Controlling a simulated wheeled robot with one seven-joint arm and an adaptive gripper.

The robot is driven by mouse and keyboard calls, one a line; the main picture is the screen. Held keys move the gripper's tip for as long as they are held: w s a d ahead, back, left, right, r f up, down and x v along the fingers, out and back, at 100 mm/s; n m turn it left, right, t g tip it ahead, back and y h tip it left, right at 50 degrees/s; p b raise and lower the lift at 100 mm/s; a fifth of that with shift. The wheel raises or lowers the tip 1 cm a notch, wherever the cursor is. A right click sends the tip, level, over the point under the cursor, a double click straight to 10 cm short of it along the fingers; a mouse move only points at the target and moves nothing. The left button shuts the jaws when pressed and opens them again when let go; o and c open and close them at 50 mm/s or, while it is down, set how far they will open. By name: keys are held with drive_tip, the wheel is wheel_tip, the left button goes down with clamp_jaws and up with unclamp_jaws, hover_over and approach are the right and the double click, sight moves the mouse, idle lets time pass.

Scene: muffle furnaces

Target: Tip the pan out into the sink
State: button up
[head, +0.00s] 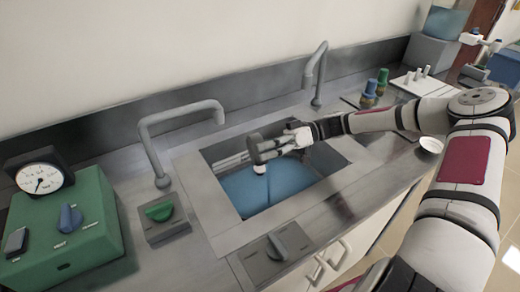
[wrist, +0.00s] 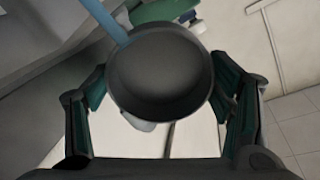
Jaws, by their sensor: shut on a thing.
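In the head view my gripper (head: 265,150) is over the sink (head: 208,185). A dark rounded shape shows at its end; I cannot clearly tell pan from gripper there. The sink basin shows a blue surface (head: 280,190) below.
Two grey faucets (head: 180,110) (head: 316,72) stand behind the sink. A green box with a dial (head: 65,225) is on the left.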

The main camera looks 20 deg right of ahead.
drive_tip(key=y+b, duration=0.1)
drive_tip(key=y, duration=0.1)
drive_tip(key=y+b, duration=0.1)
drive_tip(key=y, duration=0.1)
drive_tip(key=shift+f+b, duration=0.35)
drive_tip(key=shift+y+b, duration=0.35)
drive_tip(key=shift+y, duration=0.15)
idle(1.2)
drive_tip(key=shift+r+h+p, duration=0.3)
drive_tip(key=shift+h+p, duration=0.1)
drive_tip(key=shift+p, duration=0.2)
drive_tip(key=shift+r+h+p, duration=0.25)
drive_tip(key=shift+h+p, duration=1.1)
drive_tip(key=shift+h, duration=0.05)
drive_tip(key=shift+r+h+p, duration=0.25)
drive_tip(key=shift+h+p, duration=1.1)
drive_tip(key=shift+h, duration=0.05)
drive_tip(key=shift+h+p, duration=0.45)
drive_tip(key=shift+h, duration=0.15)
drive_tip(key=shift+a+r, duration=0.1)
